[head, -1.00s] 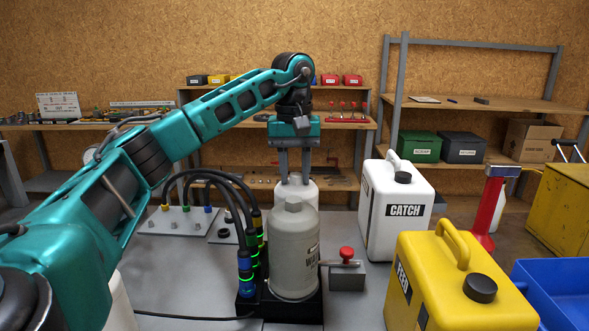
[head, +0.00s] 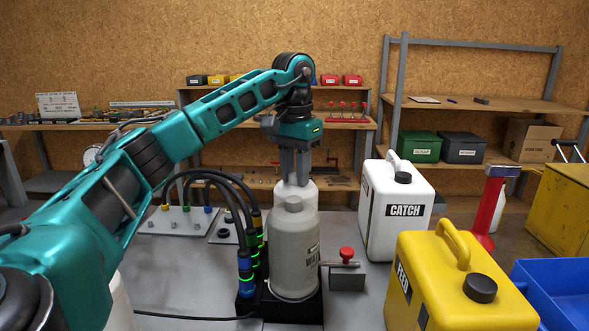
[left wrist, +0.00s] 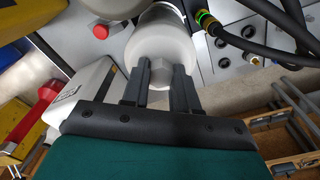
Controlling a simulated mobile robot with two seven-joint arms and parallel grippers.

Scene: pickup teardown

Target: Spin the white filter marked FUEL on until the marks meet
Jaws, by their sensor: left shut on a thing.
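The white filter (head: 308,196) stands upright behind a grey canister (head: 293,250), which hides its lower part. In the left wrist view the filter (left wrist: 163,42) shows from above, with a faceted nub (left wrist: 160,74) at its end. My left gripper (head: 295,182) points down from above and is shut on that nub; its fingers (left wrist: 162,76) lie on either side of it in the left wrist view. The FUEL lettering and the alignment marks are not visible from here. My right gripper is not in view.
A white CATCH can (head: 396,215) stands to the right, with a yellow FEED can (head: 455,290) in front. A red-knobbed block (head: 347,272) sits beside the grey canister. Black hoses (head: 225,185) arch close by on the left. A blue bin (head: 560,295) is at far right.

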